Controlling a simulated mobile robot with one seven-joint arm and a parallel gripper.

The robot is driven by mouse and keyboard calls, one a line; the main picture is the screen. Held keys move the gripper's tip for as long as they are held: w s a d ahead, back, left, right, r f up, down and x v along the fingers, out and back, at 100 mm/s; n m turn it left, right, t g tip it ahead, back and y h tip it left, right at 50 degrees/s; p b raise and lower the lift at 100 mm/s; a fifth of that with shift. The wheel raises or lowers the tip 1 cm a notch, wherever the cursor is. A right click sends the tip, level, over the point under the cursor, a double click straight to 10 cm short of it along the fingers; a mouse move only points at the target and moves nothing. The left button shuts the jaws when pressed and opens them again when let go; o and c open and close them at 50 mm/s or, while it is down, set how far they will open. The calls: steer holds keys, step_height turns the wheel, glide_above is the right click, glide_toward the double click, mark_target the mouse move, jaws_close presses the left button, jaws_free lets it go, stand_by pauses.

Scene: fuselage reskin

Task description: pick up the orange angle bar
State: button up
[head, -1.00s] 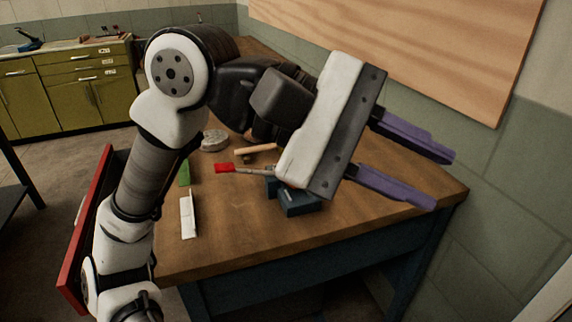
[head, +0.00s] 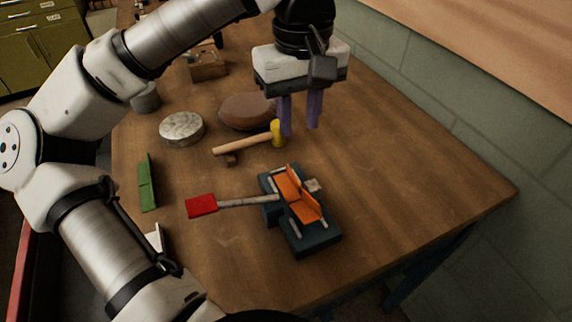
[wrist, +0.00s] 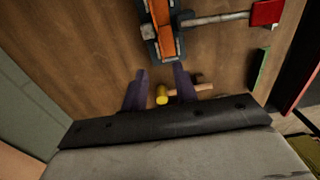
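The orange angle bar (head: 303,198) lies on a dark blue block-like fixture (head: 315,240) near the table's front right. It also shows at the top of the wrist view (wrist: 163,30), partly cut off by the picture's edge. My gripper (head: 300,132) points down above the table, behind the bar and apart from it. Its two purple fingers are spread with a gap and nothing between them. In the wrist view the fingers (wrist: 160,82) are apart, with the yellow hammer head seen beyond them.
A red-handled tool (head: 202,205) reaches over the fixture beside the bar. A yellow-headed mallet (head: 245,143), a round grey disc (head: 182,128), a brown oval pad (head: 246,110) and a green angle piece (head: 147,183) lie around. The table's right side is clear.

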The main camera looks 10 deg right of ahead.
glide_above(296, 178)
steer(key=f, duration=0.8)
steer(key=shift+s, duration=0.3)
steer(key=shift+w+f+p, duration=0.15)
steer(key=shift+f+p, duration=0.25)
steer(key=shift+f, duration=0.95)
steer(key=shift+w+f+p, duration=0.1)
steer(key=shift+f+p, duration=0.25)
steer(key=shift+f, duration=1)
steer(key=shift+c, duration=0.3)
jaws_close()
